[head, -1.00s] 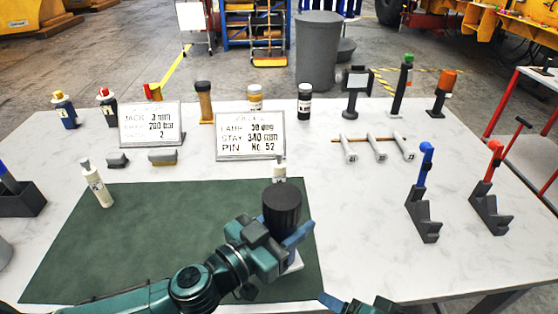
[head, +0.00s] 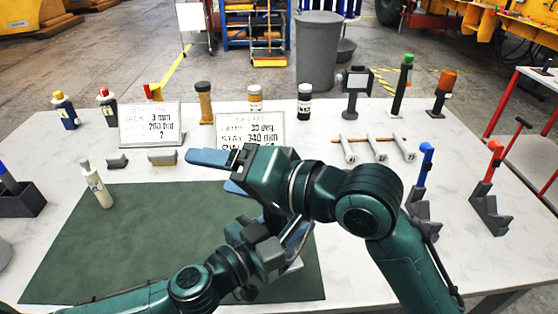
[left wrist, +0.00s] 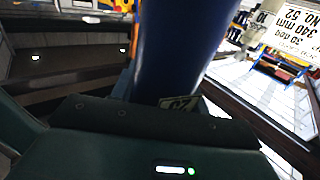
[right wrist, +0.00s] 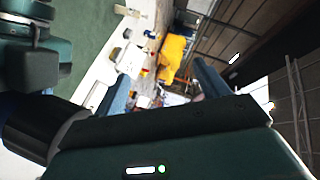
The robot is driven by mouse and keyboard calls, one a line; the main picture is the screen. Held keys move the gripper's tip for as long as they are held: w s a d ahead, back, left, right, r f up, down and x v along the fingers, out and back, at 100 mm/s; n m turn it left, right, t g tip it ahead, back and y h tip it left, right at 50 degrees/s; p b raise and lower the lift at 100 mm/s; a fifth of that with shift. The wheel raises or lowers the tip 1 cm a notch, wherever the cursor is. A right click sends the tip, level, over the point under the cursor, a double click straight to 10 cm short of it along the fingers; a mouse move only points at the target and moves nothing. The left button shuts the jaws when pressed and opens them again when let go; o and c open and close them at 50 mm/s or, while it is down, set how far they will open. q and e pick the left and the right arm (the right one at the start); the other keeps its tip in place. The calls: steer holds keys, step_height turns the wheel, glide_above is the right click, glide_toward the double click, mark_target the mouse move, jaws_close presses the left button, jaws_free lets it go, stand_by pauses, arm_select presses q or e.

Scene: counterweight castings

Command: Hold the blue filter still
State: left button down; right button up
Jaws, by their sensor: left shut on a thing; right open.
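The blue filter (left wrist: 168,45) stands as a dark blue cylinder between the fingers in the left wrist view, with a small label low on it. My left gripper (head: 268,250) is shut on it above the green mat (head: 130,240). In the head view my right arm hides the filter. Its black top (right wrist: 40,128) appears to show at the lower left of the right wrist view. My right gripper (head: 212,172) is open and empty, pointing left above the mat's back edge, in front of the signs.
Two sign plates (head: 150,125) (head: 235,130) stand behind the mat. A white bottle (head: 98,187) stands at the mat's left. Several bottles line the back, and blue and red levers (head: 424,165) (head: 492,175) stand at the right. The mat's left half is mostly clear.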

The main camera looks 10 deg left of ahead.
steer(key=s+f+n+g+h, duration=0.45)
steer(key=s+g+h, duration=0.3)
steer(key=g, duration=0.25)
steer(key=w+d+r+m+t+h, duration=0.1)
steer(key=w+d+h, duration=0.1)
steer(key=w+d+r+m+t+h, duration=0.1)
steer(key=w+d+h, duration=0.1)
steer(key=w, duration=0.1)
steer(key=w+d+r+m+h, duration=0.1)
steer(key=w+d+m+h, duration=0.1)
steer(key=w, duration=0.1)
steer(key=shift+w+d+r+t+h, duration=0.15)
steer(key=shift+d+r+t+h, duration=0.05)
steer(key=shift+d+t+h, duration=0.2)
steer(key=shift+w+r+t+h, duration=0.15)
steer(key=shift+w+r+t, duration=0.1)
steer(key=shift+w+t, duration=0.3)
steer(key=shift+w+r+t+h, duration=0.1)
steer(key=shift+w+r+t, duration=0.15)
steer(key=shift+w+t, duration=0.25)
steer(key=shift+w, duration=0.15)
steer(key=shift+f+t, duration=0.25)
steer(key=shift+f, duration=0.15)
step_height(320, 180, down, 7)
